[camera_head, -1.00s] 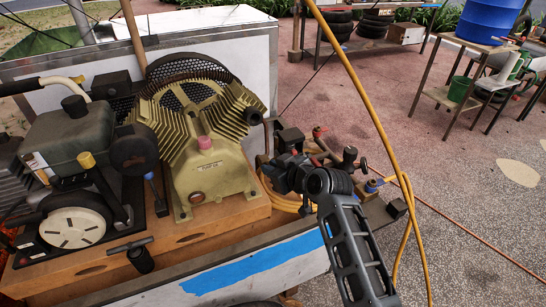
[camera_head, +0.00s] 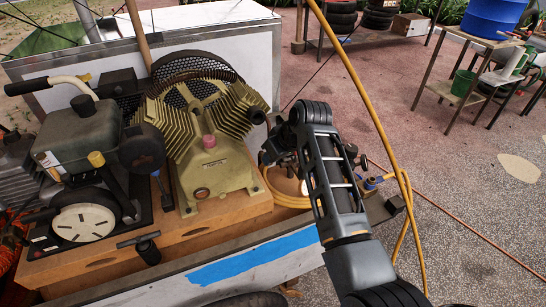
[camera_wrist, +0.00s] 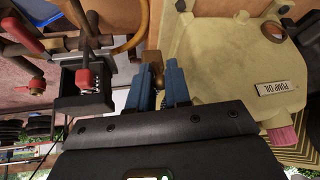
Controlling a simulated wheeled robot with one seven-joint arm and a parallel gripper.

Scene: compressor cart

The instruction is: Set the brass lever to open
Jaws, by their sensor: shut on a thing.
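My gripper (camera_wrist: 158,72) shows in the wrist view with its two blue fingers shut on a small brass-coloured piece, which I take for the brass lever (camera_wrist: 156,73). Only a little of the lever shows between the fingers, so its full shape and angle are hidden. In the head view my arm covers the lever, and the fingers cannot be made out there. The gripper is right beside the beige compressor pump (camera_head: 208,150), whose "PUMP OIL" plate (camera_wrist: 286,87) shows in the wrist view.
Red-handled fittings (camera_wrist: 83,82) on a dark block and pipe lie left of the fingers in the wrist view. A yellow hose (camera_head: 362,100) hangs just right of my arm in the head view. An engine (camera_head: 85,150) sits left of the pump. Open paving lies right.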

